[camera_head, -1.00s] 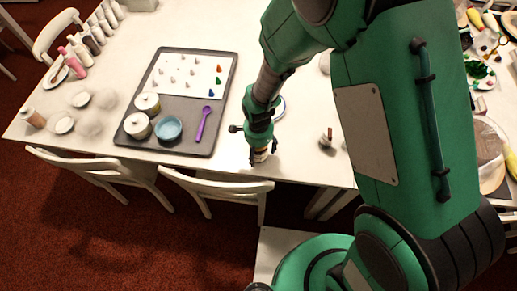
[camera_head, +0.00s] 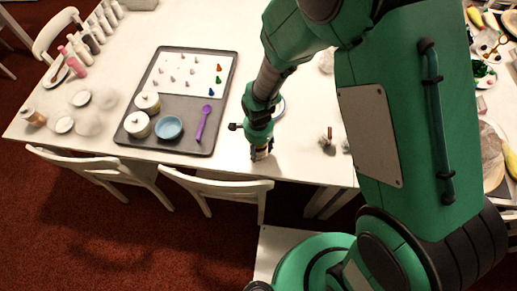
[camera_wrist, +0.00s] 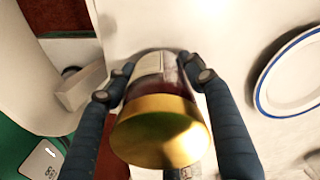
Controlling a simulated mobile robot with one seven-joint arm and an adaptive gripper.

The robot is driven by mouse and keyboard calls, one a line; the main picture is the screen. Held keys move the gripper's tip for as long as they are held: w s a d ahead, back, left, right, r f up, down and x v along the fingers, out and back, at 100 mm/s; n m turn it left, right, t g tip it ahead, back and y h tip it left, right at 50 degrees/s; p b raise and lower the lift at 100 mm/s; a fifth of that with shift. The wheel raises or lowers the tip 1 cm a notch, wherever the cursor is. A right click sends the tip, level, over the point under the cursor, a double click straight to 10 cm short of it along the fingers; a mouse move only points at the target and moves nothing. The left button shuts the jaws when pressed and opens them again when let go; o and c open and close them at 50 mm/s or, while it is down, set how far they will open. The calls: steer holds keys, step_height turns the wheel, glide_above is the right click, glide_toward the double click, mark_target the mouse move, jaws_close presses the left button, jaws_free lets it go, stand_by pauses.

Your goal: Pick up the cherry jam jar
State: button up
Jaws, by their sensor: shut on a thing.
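The cherry jam jar (camera_wrist: 158,130) has a gold lid and a dark red body with a pale label. In the wrist view it lies between the two blue fingers of my gripper (camera_wrist: 158,82), which is shut on its sides. In the head view my gripper (camera_head: 260,155) points down at the front edge of the table, right of the grey tray. There the jar is mostly hidden by the gripper, and I cannot tell whether it touches the table.
A blue-rimmed white plate (camera_wrist: 295,75) lies beside the jar. The grey tray (camera_head: 185,105) holds a blue bowl (camera_head: 169,128), white lidded pots and a purple spoon (camera_head: 204,123). White chairs (camera_head: 220,188) stand at the table's front edge. Small items (camera_head: 326,138) stand to the right.

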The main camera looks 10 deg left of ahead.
step_height(320, 180, up, 9)
steer(key=shift+r+p, duration=0.1)
steer(key=shift+p, duration=1.05)
steer(key=shift+w, duration=0.15)
